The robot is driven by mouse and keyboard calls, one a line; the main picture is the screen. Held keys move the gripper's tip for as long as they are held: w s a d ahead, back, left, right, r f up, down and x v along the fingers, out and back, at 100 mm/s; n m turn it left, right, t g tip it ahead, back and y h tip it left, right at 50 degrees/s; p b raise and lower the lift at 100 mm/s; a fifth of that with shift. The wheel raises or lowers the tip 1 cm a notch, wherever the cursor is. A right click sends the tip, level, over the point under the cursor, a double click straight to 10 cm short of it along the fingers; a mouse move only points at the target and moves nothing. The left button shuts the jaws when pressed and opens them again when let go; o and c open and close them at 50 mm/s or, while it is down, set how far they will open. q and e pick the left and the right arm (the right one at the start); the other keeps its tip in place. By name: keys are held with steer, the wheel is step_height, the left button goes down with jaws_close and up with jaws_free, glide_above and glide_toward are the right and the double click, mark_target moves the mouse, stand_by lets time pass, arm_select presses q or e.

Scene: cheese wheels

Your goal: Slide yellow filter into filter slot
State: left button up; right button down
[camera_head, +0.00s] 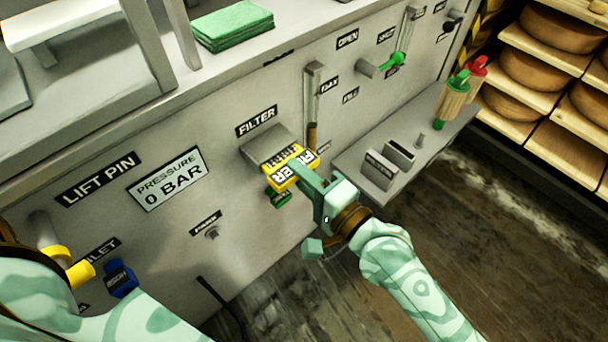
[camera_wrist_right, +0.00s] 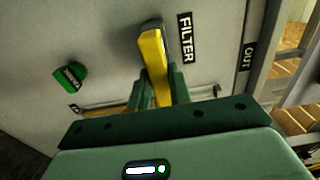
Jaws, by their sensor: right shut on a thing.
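The yellow filter (camera_head: 283,179) is a small yellow block with black lettering, at the mouth of the grey filter slot (camera_head: 262,140) under the FILTER label (camera_head: 257,121). My right gripper (camera_head: 308,180) is shut on its near end. In the right wrist view the filter (camera_wrist_right: 154,62) sits between the green fingers of my right gripper (camera_wrist_right: 158,98), its far end at the grey slot housing (camera_wrist_right: 152,24). I cannot tell how deep it reaches inside. My left arm shows at the lower left; its gripper is not visible.
A green knob (camera_head: 279,197) is just below the filter, close to my right gripper. An upright lever (camera_head: 312,95) stands right of the slot. A grey side shelf (camera_head: 350,160) holds slotted blocks and bottles (camera_head: 452,100). Cheese shelves (camera_head: 545,75) are at the right.

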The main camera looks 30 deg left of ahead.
steer(key=shift+x, duration=1.05)
steer(key=c, duration=1.2)
jaws_free()
